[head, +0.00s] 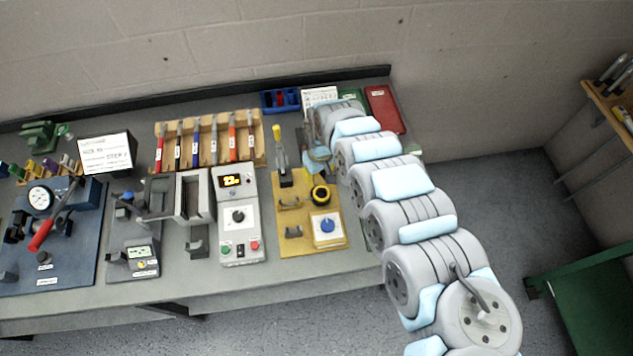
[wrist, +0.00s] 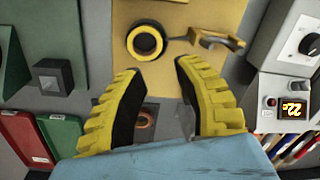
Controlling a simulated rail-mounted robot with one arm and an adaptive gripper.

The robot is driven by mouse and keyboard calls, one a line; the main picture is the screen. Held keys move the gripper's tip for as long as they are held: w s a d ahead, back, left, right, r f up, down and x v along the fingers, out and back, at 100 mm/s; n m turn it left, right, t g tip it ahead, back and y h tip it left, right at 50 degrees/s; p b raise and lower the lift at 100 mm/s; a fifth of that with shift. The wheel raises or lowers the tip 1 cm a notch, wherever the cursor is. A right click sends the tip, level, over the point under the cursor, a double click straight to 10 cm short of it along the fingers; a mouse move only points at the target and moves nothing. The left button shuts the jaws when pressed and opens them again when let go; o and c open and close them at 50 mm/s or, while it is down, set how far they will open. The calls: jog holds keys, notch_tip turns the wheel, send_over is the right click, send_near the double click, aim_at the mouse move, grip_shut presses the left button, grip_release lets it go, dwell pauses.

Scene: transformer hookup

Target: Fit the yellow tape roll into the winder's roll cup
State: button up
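The yellow tape roll (head: 320,188) shows as a yellow ring inside a black round rim on the yellow board (head: 334,206). In the wrist view the yellow ring (wrist: 133,44) lies within the black rim (wrist: 128,46), which looks like the roll cup. The ring looks about centred and flat; how deep it sits I cannot tell. My gripper (wrist: 160,100) is open, its yellow, black-padded fingers wide apart with nothing held between them. It is apart from the roll, towards the back of the board. In the head view my arm partly hides it.
A brass-coloured bracket (wrist: 217,40) stands beside the roll. A control box (head: 238,213) with a lit display is left of the board. A red tray (head: 383,106) lies at the back right. A copper-coloured ring (wrist: 147,117) lies below my fingers.

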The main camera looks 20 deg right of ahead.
jog(key=shift+r, duration=0.85)
